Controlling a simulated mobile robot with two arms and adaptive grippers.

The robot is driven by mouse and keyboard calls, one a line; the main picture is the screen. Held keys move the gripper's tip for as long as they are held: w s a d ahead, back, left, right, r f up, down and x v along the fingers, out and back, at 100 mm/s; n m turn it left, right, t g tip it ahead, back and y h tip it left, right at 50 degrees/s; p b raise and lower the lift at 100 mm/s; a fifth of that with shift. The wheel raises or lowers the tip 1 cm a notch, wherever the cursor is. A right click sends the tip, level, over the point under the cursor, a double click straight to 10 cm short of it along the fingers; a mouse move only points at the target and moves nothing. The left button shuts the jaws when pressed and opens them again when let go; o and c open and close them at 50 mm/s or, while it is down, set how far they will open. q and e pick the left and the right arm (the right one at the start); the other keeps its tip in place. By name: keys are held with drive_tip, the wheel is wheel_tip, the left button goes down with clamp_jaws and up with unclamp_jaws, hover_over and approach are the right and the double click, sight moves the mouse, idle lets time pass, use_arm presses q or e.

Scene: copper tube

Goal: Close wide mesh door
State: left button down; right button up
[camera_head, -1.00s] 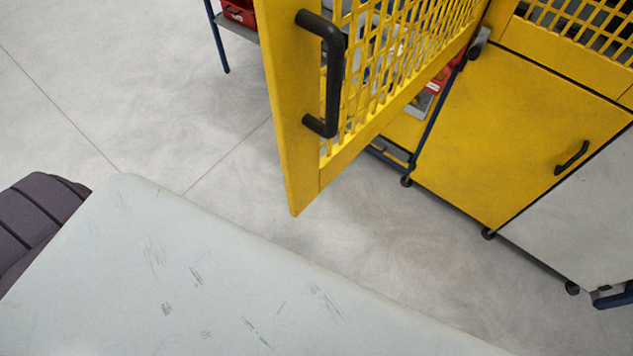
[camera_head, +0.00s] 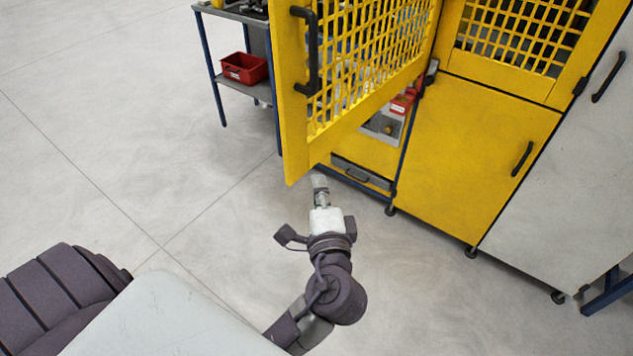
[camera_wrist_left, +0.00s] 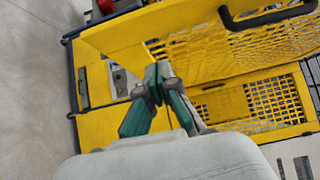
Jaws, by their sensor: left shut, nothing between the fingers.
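The wide mesh door (camera_head: 296,140) is yellow with a square grid and stands swung open from the yellow cabinet (camera_head: 480,150). Its black bar handle (camera_head: 312,50) is on the free edge, at the top of the head view. My left gripper (camera_head: 319,183) is in front of the door's lower edge and partly hidden by its own wrist in the head view. In the left wrist view my left gripper (camera_wrist_left: 157,80) is shut and empty, with the door (camera_wrist_left: 205,58) and its handle (camera_wrist_left: 268,16) beyond it. I cannot tell whether it touches the door. My right gripper is not in view.
A second mesh door (camera_head: 510,62) and a solid yellow door (camera_head: 465,160) on the cabinet are shut. A grey cabinet (camera_head: 560,170) adjoins at right. A shelf cart with a red bin (camera_head: 244,68) stands behind the open door. The floor at left is clear.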

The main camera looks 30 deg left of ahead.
sight(298, 138)
use_arm(q)
drive_tip(key=p+x, duration=0.1)
drive_tip(key=x, duration=0.2)
drive_tip(key=a+p+x, duration=0.1)
drive_tip(key=x, duration=0.3)
drive_tip(key=s+p+x, duration=0.1)
drive_tip(key=p+x, duration=0.1)
drive_tip(key=x, duration=0.1)
drive_tip(key=shift+a+r, duration=0.1)
drive_tip(key=shift+a, duration=0.8)
